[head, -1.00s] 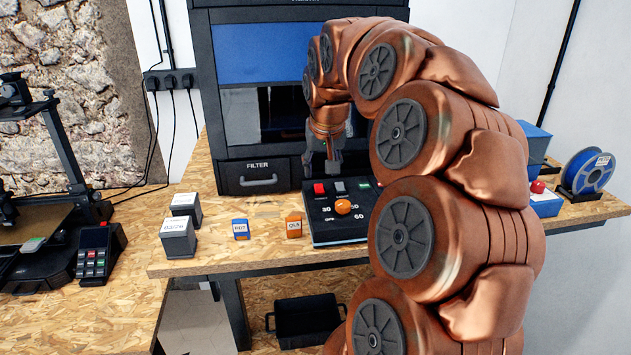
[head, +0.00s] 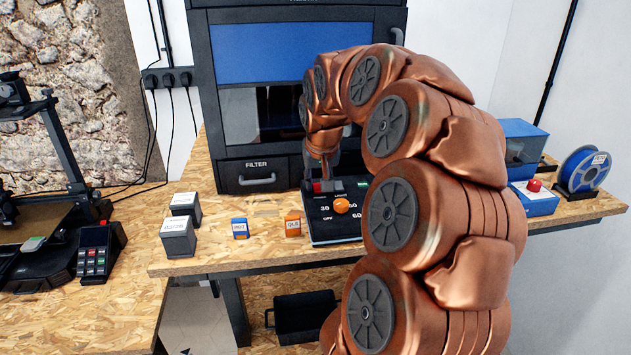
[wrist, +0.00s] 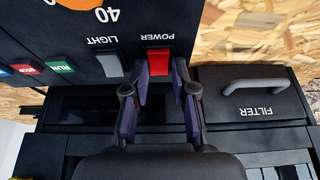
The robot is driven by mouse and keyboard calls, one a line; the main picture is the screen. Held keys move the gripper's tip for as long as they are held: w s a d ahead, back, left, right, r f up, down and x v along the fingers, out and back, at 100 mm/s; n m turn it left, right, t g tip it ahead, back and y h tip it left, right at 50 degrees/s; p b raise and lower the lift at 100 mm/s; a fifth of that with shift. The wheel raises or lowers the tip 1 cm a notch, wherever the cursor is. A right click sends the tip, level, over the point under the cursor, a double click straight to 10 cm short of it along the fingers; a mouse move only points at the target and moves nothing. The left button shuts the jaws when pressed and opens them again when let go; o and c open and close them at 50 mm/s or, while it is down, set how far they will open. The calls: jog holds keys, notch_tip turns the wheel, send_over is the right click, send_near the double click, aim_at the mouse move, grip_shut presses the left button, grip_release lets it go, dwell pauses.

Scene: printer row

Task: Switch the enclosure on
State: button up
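The enclosure (head: 258,60) is a tall dark cabinet with a blue front panel and a window. In front of it on the bench is a black control panel (head: 318,228) with an orange knob (head: 341,206). The red POWER switch (wrist: 158,62) sits beside the grey LIGHT switch (wrist: 110,64) on this panel. My gripper (wrist: 159,66) is over the panel's rear edge, its fingers apart, with the red switch showing between the fingertips. I cannot tell whether they touch it. In the head view my gripper (head: 325,180) partly hides the switches.
A FILTER drawer with a handle (wrist: 255,86) is close beside my gripper. Small boxes (head: 240,229) and grey blocks (head: 178,239) stand left of the panel. A blue box with a red button (head: 534,186) and a blue spool (head: 584,170) are at the right.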

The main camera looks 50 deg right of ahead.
grip_shut()
jog(key=shift+w+d, duration=0.1)
jog(key=shift+w+d+r+g+y+p, duration=0.15)
jog(key=shift+g+y, duration=0.15)
jog(key=shift+g, duration=0.15)
jog(key=shift+w+f+g+y+p, duration=0.15)
jog(key=shift+g+y, duration=0.15)
jog(key=shift+g, duration=0.15)
jog(key=shift+d+g+y+p, duration=0.1)
jog(key=shift+g+y+p, duration=0.25)
jog(key=shift+g+y, duration=0.25)
jog(key=shift+o, duration=2.4)
grip_release()
